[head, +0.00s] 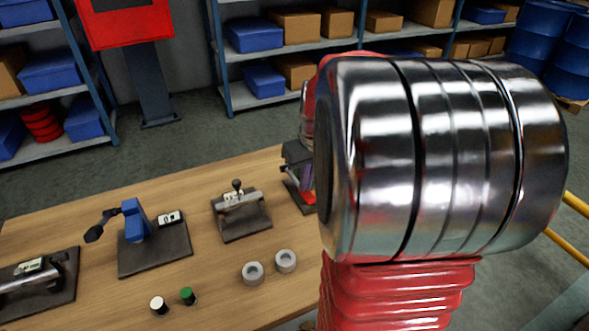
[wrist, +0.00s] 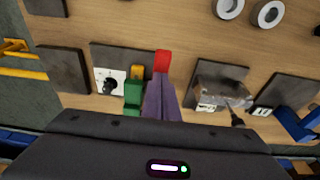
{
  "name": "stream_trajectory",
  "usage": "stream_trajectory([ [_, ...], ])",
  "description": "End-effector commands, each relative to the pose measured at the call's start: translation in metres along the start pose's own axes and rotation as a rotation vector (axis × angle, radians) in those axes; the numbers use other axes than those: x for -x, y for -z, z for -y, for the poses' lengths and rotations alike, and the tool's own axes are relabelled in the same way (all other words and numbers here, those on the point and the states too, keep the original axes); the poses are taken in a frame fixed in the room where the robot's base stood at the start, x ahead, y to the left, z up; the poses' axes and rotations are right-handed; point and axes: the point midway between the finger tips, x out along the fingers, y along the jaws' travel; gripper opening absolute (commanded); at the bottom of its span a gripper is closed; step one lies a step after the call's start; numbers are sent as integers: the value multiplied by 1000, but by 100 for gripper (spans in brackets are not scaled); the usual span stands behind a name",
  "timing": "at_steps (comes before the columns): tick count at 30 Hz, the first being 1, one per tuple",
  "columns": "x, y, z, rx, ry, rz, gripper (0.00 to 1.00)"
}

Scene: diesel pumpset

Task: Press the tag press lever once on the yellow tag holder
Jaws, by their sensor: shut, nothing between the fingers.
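My gripper (wrist: 162,82) shows in the wrist view as a dark body at the bottom with tapered purple-grey fingers, shut and empty, reaching over a dark base plate. A small yellow part (wrist: 137,72), likely the yellow tag holder, is left of the fingertips, partly behind a green block (wrist: 133,95). A red block (wrist: 162,60) is right at the fingertips; I cannot tell whether it is the lever or whether they touch. A white plate with a black knob (wrist: 110,85) is left of the green block. In the head view, my arm hides most of this station.
A silver fixture (head: 240,205) and a blue press with a black lever (head: 133,220) stand to the left. Two grey rings (head: 253,272), a white knob (head: 158,306) and a green knob (head: 188,296) are nearer. Bare wooden table (head: 210,265) lies between. Shelves stand behind.

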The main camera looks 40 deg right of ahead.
Motion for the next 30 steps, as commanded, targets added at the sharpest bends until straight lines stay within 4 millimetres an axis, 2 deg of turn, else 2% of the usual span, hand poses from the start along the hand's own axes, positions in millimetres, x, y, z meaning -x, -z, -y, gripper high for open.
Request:
stream_trajectory([
  [2, -4, -2, 0, -1, 1, 3, 0],
  [8, 0, -1, 0, 0, 1, 2, 0],
  [30, 50, 16, 0, 0, 0, 2, 0],
])
